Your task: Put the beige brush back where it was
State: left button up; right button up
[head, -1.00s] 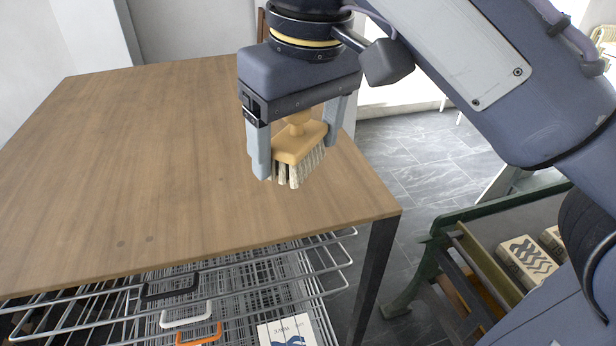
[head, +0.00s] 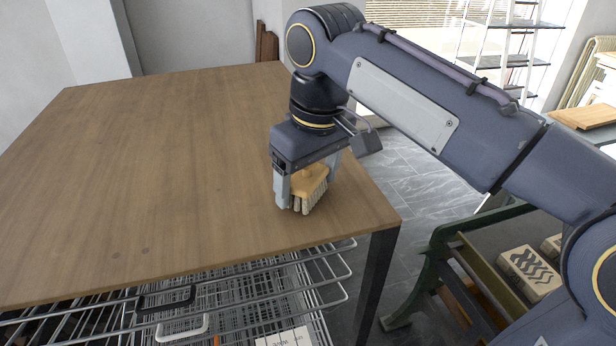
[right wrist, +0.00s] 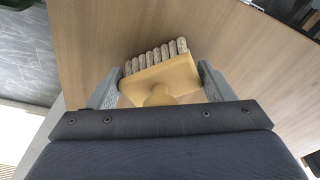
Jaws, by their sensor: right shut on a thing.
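The beige brush (head: 312,184) has a tan wooden block and knob and pale bristles pointing down. My right gripper (head: 309,190) is shut on its block, one finger at each side. The brush is at the right part of the wooden table (head: 150,170), bristles at or just above the top; I cannot tell whether they touch. In the right wrist view the brush (right wrist: 160,80) sits between the two fingers (right wrist: 156,86), with its bristles toward the tabletop. My left gripper is not in view.
Wire racks (head: 270,290) with handles are under the table's front edge. A green-framed stand (head: 440,250) with a patterned block (head: 530,272) is at the right. The tabletop left of the brush is clear. Grey tiled floor lies beyond the table's right edge.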

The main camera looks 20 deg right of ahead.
aim_at(316, 181)
jog(key=shift+f, duration=0.2)
jog(key=o, duration=1)
jog(key=shift+c, duration=0.2)
notch_tip(316, 181, up, 12)
jog(key=s+p, duration=0.1)
jog(key=p, duration=0.1)
jog(key=shift+s+d+r, duration=0.15)
jog(key=shift+s+d, duration=0.15)
jog(key=shift+d, duration=0.05)
